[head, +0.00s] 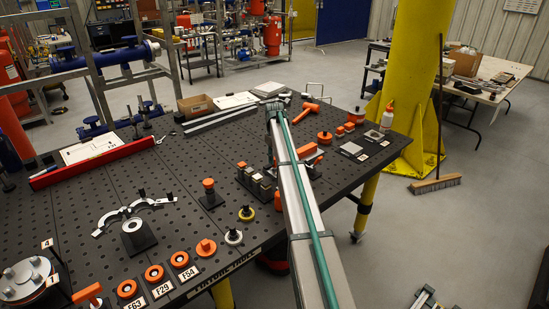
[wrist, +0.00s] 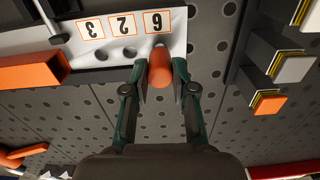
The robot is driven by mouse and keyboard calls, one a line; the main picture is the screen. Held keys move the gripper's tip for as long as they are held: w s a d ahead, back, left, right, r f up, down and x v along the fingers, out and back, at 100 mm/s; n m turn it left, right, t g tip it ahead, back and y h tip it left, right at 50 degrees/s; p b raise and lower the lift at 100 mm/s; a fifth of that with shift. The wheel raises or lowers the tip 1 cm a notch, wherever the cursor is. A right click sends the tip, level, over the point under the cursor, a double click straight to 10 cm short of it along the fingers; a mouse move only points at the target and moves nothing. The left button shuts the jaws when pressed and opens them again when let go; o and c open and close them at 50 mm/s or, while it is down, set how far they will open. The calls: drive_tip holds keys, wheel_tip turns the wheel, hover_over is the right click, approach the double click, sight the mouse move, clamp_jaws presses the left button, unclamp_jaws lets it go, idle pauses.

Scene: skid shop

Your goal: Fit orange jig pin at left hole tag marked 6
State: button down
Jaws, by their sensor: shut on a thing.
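In the wrist view my gripper (wrist: 162,72) is shut on the orange jig pin (wrist: 161,66), with one finger on each side of it. The pin is over a pale plate (wrist: 178,38) beside the tag marked 6 (wrist: 157,21), which appears upside down. Tags 2 (wrist: 122,24) and 3 (wrist: 90,28) follow to its left, with dark open holes beside them. The hole by tag 6 is hidden behind the pin. I cannot tell whether the pin's end is in it or above it. In the head view my arm hides the gripper, pin and plate.
A black perforated table (head: 105,205) lies underneath. Blocks with coloured tops stand at the plate's right in the wrist view (wrist: 268,103).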

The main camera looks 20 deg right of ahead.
drive_tip(key=shift+f, duration=0.7)
drive_tip(key=c, duration=0.9)
unclamp_jaws()
drive_tip(key=shift+o, duration=0.2)
drive_tip(key=shift+o, duration=1.2)
drive_tip(key=shift+r, duration=0.1)
drive_tip(key=shift+r+p, duration=1.25)
drive_tip(key=shift+r, duration=2.15)
drive_tip(key=shift+d, duration=0.1)
